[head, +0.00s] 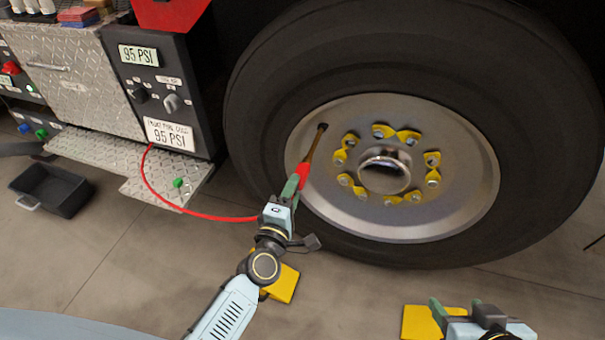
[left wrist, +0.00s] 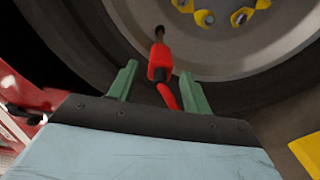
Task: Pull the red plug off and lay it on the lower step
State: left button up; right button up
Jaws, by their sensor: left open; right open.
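The red plug (head: 303,170) sits at the lower end of the brass valve stem (head: 314,146) on the wheel. In the left wrist view the plug (left wrist: 160,62) has a red hose curving down from it between the fingers. My left gripper (head: 294,186) is at the plug, its green fingers open on either side of the plug and hose, apart from them in the left wrist view. The lower step (head: 150,192) is a diamond-plate ledge at the left, with a small green cap (head: 178,183) on it. My right gripper (head: 460,309) is open and empty near the bottom right.
The big tire (head: 255,110) and its rim with yellow lug markers (head: 345,180) fill the right. The red hose (head: 160,190) runs from the panel (head: 160,100) across the step. A black bin (head: 50,190) stands on the floor. Yellow blocks (head: 284,284) lie by the tire.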

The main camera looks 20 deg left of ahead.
aim_at(305, 164)
pick_arm(q)
jog(key=w+b, duration=0.1)
jog(key=w, duration=0.6)
jog(key=shift+w+d, duration=0.15)
jog(key=shift+w, duration=0.25)
jog(key=shift+r, duration=0.1)
pick_arm(e)
jog(key=w+a+r+t+y, duration=0.1)
jog(key=w+a+r+t, duration=0.1)
jog(key=w+r+t, duration=0.2)
jog(key=shift+r, duration=0.4)
pick_arm(q)
jog(key=shift+w+r, duration=0.1)
jog(key=shift+r, duration=0.15)
pick_arm(e)
jog(key=shift+a+r, duration=0.1)
pick_arm(q)
grip_shut()
pick_arm(e)
jog(key=shift+r, duration=0.1)
pick_arm(q)
jog(key=shift+s+f, duration=0.2)
jog(key=shift+s, duration=0.75)
jog(key=shift+s+f+p, duration=0.1)
jog(key=shift+s+p, duration=0.65)
jog(key=shift+s, duration=1.35)
pick_arm(e)
jog(key=shift+r, duration=0.7)
